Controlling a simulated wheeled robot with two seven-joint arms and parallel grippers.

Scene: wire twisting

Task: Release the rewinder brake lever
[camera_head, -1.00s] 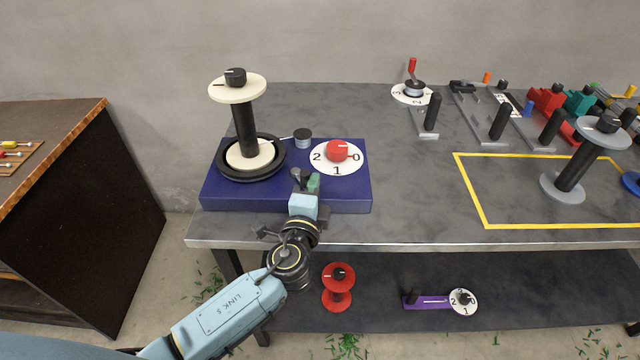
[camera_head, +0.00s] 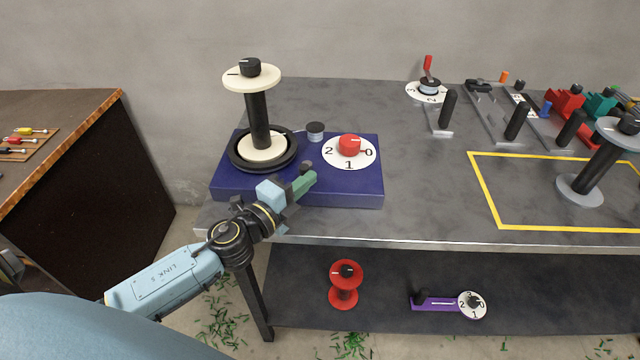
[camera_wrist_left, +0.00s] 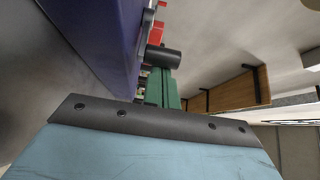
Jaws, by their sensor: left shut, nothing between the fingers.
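The rewinder is a purple box (camera_head: 350,196) at the table's left front, carrying a black round plate with a cream spool (camera_head: 252,78) upright on it. A red knob (camera_head: 349,146) sits on its white dial, marked 2, 1, 0. A small dark knob (camera_head: 306,166), perhaps the brake lever's end, shows just behind my left gripper (camera_head: 308,182), which is shut and empty over the box's front part. In the left wrist view, a dark cylinder (camera_wrist_left: 163,57) stands out from the purple box (camera_wrist_left: 95,35) just beyond the green fingers (camera_wrist_left: 160,88). Contact cannot be told. My right gripper is not in view.
The table between the box and the yellow outline (camera_head: 487,190) is clear. A grey spool (camera_head: 590,170) stands at right. A red spool (camera_head: 345,285) and a purple dial piece (camera_head: 437,302) are on the lower shelf.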

